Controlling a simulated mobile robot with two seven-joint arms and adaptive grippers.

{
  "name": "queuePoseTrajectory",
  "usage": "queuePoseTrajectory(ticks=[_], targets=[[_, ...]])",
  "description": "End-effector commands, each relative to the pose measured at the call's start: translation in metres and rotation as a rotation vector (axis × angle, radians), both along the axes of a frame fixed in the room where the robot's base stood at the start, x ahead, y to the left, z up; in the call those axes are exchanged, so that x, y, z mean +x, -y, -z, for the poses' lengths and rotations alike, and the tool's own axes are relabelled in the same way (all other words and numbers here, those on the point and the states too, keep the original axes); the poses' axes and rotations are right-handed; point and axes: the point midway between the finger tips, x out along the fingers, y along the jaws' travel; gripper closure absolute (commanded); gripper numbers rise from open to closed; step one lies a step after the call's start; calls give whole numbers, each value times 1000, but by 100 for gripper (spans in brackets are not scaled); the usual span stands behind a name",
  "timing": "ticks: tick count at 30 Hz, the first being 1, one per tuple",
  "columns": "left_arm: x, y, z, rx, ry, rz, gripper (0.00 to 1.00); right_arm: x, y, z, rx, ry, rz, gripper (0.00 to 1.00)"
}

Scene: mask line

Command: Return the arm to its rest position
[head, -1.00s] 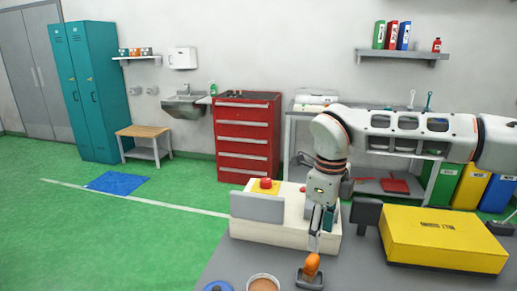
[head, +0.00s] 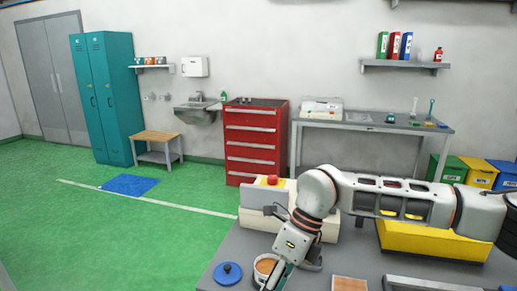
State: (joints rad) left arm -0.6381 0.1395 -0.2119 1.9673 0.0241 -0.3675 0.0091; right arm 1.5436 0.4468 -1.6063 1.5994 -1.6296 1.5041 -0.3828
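My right arm reaches in from the right across the picture and bends down at its elbow. Its gripper (head: 274,279) is low at the bottom edge, in front of the round tub with brown contents (head: 266,265) and partly covering it. The fingertips are small and cut close to the frame edge, so I cannot tell whether they are open, shut or touching the tub. My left gripper is not in view.
A blue round lid (head: 228,273) lies left of the tub on the grey table. A white machine with a red button (head: 272,181) stands behind the arm. A yellow box (head: 435,243) is under the forearm. A brown square (head: 350,284) lies at the front.

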Motion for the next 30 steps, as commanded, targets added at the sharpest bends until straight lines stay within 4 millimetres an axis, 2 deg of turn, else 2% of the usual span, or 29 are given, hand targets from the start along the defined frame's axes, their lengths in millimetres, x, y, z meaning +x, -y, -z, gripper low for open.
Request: queuePoseTrajectory(ticks=[1,3,9,12,15,19,23,26,30], targets=[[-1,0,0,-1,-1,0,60,-18,-22,8,74,-54,-6,51],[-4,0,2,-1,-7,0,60,-42,-54,9,191,-127,-4,51],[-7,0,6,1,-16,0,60,-94,-128,-14,531,-351,75,51],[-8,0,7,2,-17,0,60,-106,-153,-34,692,-467,152,51],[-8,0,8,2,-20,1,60,-108,-169,-56,843,-586,253,51],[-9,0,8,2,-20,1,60,-96,-175,-79,1022,-740,417,51],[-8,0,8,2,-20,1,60,-71,-166,-89,1178,-892,618,51],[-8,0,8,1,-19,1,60,-46,-150,-85,1279,-1004,793,51],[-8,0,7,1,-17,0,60,-11,-114,-58,1387,-1155,1072,51]])
